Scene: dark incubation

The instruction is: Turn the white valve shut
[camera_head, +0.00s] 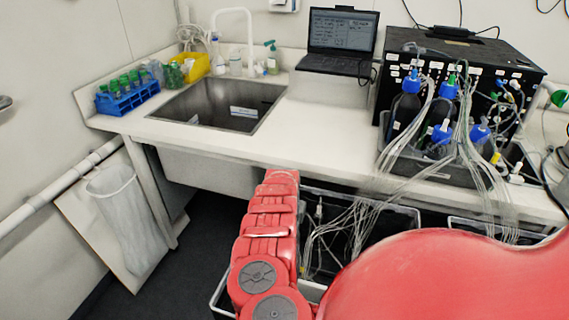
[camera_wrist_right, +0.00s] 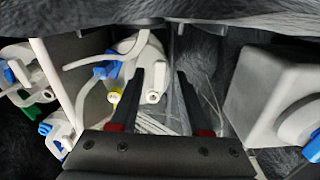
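In the right wrist view, my right gripper (camera_wrist_right: 170,73) is open, its two dark fingers apart with red marks near their bases. A white valve-like fitting (camera_wrist_right: 139,58), with blue and yellow parts nearby, is by the tip of the left finger. I cannot tell whether the finger touches it. Other white fittings with blue and green parts (camera_wrist_right: 22,80) are at the left, so I cannot be sure which one is the white valve. In the head view, my red arm links cover the lower middle and right. Neither gripper shows there.
A dark box (camera_head: 470,62) with tubes stands at the back right, with blue-capped bottles (camera_head: 405,108) in a tray before it. A laptop (camera_head: 341,38) sits left of it. A sink (camera_head: 215,97) is at the left. A grey block (camera_wrist_right: 268,95) stands right of my right gripper.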

